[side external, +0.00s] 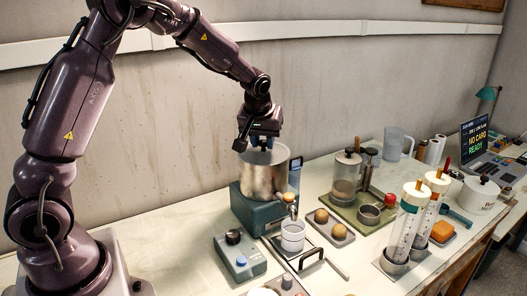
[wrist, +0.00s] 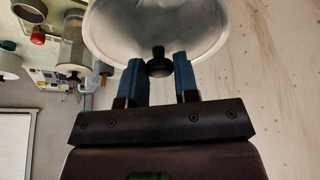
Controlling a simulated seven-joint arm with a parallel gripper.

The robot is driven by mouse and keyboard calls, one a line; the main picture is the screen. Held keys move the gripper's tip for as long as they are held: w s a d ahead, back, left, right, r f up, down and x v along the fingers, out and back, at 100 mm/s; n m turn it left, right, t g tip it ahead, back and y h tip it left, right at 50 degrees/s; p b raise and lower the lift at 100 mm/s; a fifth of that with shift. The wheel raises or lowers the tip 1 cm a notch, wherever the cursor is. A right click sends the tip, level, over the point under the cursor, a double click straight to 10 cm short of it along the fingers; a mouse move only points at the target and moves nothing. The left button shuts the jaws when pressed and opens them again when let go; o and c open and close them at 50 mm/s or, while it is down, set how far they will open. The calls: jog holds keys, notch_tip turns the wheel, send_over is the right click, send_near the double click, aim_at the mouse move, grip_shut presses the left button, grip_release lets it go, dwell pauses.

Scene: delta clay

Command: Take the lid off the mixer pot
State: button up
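The mixer pot (side external: 265,182) is a metal pot on a teal base (side external: 256,213), in the middle of the side view. Its lid (wrist: 158,25) is a round, pale metal disc with a black knob (wrist: 158,66) in the wrist view. In the side view the lid lies at the pot's top, and my gripper hides its knob. My gripper (side external: 259,144) points down just above the lid. In the wrist view its two blue fingers (wrist: 160,72) stand apart on either side of the knob, with narrow gaps. I see no firm contact.
A control box (side external: 240,256) and a white cup (side external: 292,236) stand in front of the pot. To the right are a green tray (side external: 340,208) with a glass press, tall clear cylinders (side external: 405,225) and a clear jug (side external: 397,143). The wall is close behind; the counter left of the pot is clear.

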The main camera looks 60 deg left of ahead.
jog(key=c, duration=0.4)
jog(key=shift+r, duration=0.15)
